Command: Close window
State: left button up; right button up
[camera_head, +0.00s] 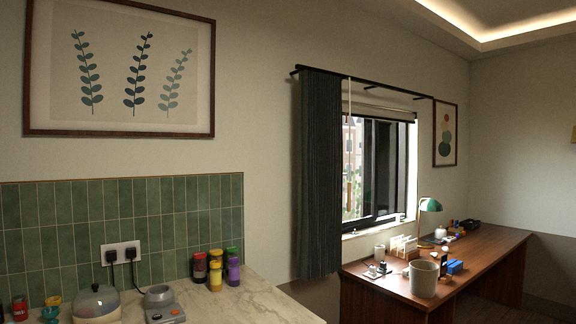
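The window (375,168) is in the wall right of the middle of the head view. It has dark frames, and buildings and greenery show through its left part. How far its panes stand open I cannot tell from here. A dark curtain (319,175) hangs at its left side and covers part of it. A pale vertical rod or cord hangs beside the curtain. Neither of my grippers shows in this view.
A wooden desk (486,256) stands below the window, with a large grey pot (424,278), a green lamp (430,205) and small items on it. A marble counter (236,305) with jars and small appliances is at the lower left.

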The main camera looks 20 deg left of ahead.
aim_at(348, 223)
jog(key=u, duration=0.2)
jog(key=i+l+z, duration=0.25)
jog(key=i, duration=0.2)
jog(key=i+z, duration=0.25)
jog(key=i, duration=0.25)
jog(key=i+l+z, duration=0.15)
jog(key=i+z, duration=0.15)
jog(key=i, duration=0.4)
jog(key=i+z, duration=0.25)
jog(key=i, duration=0.5)
jog(key=i+j+z, duration=0.3)
jog(key=i, duration=0.4)
jog(key=i+l+u, duration=0.2)
jog(key=i, duration=0.35)
jog(key=i+l+u, duration=0.15)
jog(key=i, duration=0.35)
jog(key=i+l+u, duration=0.2)
jog(key=i, duration=0.35)
jog(key=i+l+u, duration=0.2)
jog(key=i+l, duration=0.25)
